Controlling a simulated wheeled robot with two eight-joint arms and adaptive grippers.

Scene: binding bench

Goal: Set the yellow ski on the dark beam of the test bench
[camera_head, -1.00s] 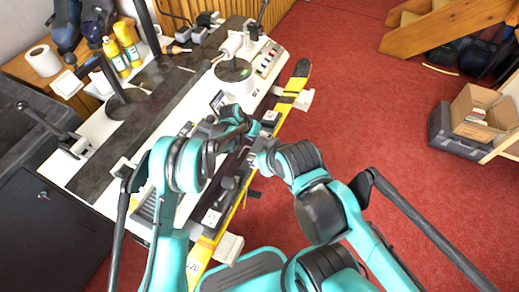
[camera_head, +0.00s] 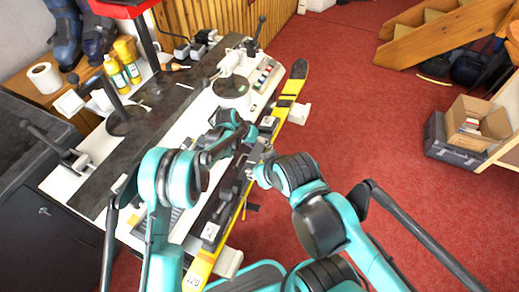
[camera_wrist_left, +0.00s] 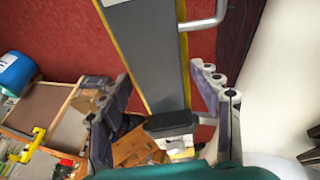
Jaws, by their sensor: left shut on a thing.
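The yellow ski (camera_head: 285,103) runs lengthwise along the right side of the white test bench, its tip up the picture. Bindings and my arms cover its middle. In the left wrist view its grey face with yellow edges (camera_wrist_left: 152,50) lies between my left fingers. My left gripper (camera_head: 244,139), also in the left wrist view (camera_wrist_left: 165,105), is shut on the ski near its middle. My right gripper (camera_head: 257,170) is beside the ski's middle; its fingers are too small and covered to read. A long dark beam (camera_head: 163,108) lies along the white bench, left of the ski.
White support blocks (camera_head: 299,113) (camera_head: 229,263) stick out beside the ski. A round dark plate (camera_head: 231,88) and levers stand on the bench. Yellow bottles (camera_head: 127,66) stand behind it. The red floor between is clear.

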